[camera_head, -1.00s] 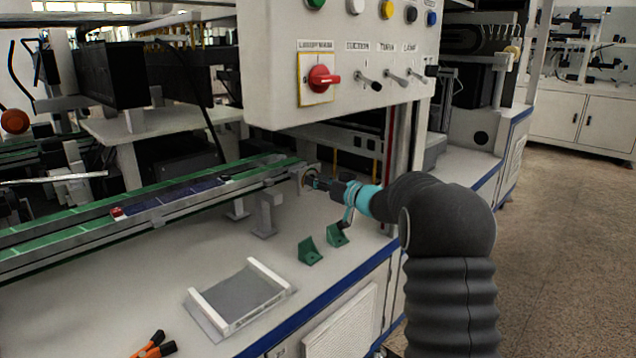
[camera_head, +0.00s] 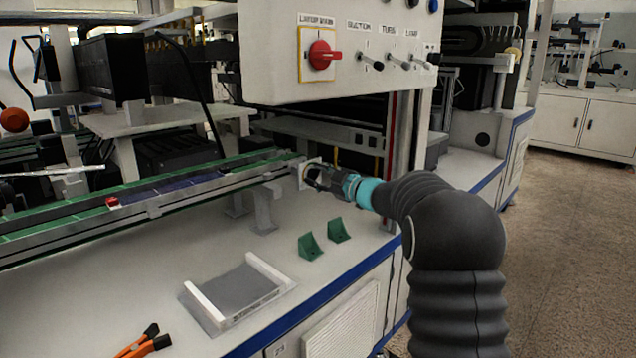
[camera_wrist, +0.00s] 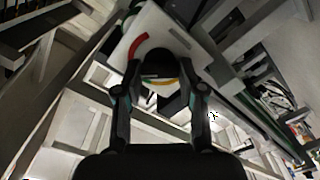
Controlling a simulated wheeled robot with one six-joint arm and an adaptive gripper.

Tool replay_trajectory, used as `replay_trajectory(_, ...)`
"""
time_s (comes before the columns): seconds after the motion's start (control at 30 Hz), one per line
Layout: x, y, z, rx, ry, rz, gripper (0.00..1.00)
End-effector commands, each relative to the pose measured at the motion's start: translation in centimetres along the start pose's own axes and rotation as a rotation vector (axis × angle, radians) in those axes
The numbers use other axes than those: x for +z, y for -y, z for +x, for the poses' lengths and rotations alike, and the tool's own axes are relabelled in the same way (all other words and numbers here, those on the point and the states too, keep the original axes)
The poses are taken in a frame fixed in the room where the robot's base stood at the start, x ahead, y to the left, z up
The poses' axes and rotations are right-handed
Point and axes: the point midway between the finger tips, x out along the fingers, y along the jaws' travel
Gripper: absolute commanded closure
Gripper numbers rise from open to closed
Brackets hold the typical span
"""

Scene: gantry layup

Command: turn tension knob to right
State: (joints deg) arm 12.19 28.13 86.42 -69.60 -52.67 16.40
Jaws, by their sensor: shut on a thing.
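The tension knob (camera_wrist: 160,68) is a dark round knob with a yellow and green mark, seen in the wrist view in front of a white plate (camera_wrist: 150,32) with a red arc. The same plate (camera_head: 303,170) stands at the right end of the conveyor rail in the head view, where the knob is mostly hidden by my gripper. My gripper (camera_head: 313,177) reaches the plate from the right. In the wrist view its two fingers (camera_wrist: 162,76) lie on either side of the knob, shut on it.
The conveyor rail (camera_head: 150,195) runs left from the plate. A control panel (camera_head: 280,75) with a red switch (camera_head: 322,54) hangs above. Two green brackets (camera_head: 311,246), a grey tray (camera_head: 238,292) and orange-handled tools (camera_head: 140,345) lie on the bench. The front bench top is otherwise clear.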

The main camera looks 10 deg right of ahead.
Motion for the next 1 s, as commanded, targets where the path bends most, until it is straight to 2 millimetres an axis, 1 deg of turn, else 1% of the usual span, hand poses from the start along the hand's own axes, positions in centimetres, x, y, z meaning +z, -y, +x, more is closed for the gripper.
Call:
replay_trajectory(0.3, 0.22, 0.36, 0.02, 0.001, -0.001, -0.297, 0.95)
replay_trajectory(0.5, 0.21, 0.41, 0.02, 0.000, -0.001, -0.454, 0.95)
replay_trajectory(0.7, 0.13, 0.37, 0.02, 0.000, -0.001, -0.569, 0.95)
replay_trajectory(1.0, 0.07, 0.36, 0.02, -0.001, -0.001, -0.652, 0.95)
